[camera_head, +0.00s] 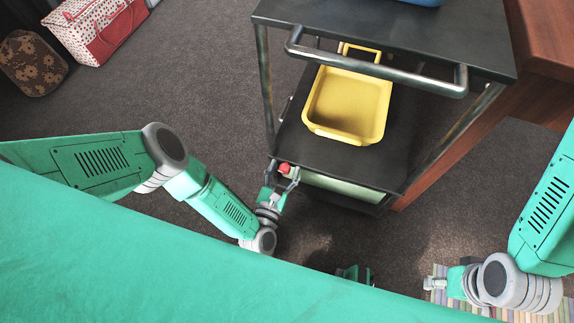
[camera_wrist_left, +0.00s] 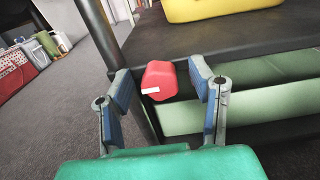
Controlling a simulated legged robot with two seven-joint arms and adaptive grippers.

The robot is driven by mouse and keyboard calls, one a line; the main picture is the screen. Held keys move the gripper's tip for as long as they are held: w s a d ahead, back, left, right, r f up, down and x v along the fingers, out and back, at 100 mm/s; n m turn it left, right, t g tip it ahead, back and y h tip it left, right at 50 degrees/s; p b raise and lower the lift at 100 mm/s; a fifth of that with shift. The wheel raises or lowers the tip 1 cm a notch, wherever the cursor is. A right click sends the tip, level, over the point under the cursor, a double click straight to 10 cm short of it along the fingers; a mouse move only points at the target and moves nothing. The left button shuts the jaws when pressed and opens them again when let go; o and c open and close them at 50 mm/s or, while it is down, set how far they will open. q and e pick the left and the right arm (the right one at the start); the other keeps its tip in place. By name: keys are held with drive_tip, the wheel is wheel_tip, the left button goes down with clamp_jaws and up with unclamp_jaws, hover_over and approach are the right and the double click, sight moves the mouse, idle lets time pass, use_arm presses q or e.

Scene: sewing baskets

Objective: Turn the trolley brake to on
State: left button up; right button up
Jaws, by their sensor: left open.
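The trolley (camera_head: 330,150) is dark with a metal push handle (camera_head: 375,68) at its near side. The brake is a small red knob (camera_head: 284,168) at the trolley's near left post, above the pale green panel (camera_head: 340,190). In the left wrist view the red knob (camera_wrist_left: 159,80) has a small white mark low on its left side. My left gripper (camera_head: 283,176) is open, with its fingers on either side of the knob and visible gaps to it; it also shows in the left wrist view (camera_wrist_left: 160,92). My right gripper (camera_head: 432,284) is low at the right, away from the trolley; its finger state is unclear.
A yellow bin (camera_head: 347,105) sits on the trolley's lower shelf. A wooden desk (camera_head: 545,60) stands close on the trolley's right. Sewing baskets, one red and white (camera_head: 100,30) and one brown floral (camera_head: 32,63), stand at the back left. Carpet on the left is clear.

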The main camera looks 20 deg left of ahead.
use_arm(q)
clamp_jaws()
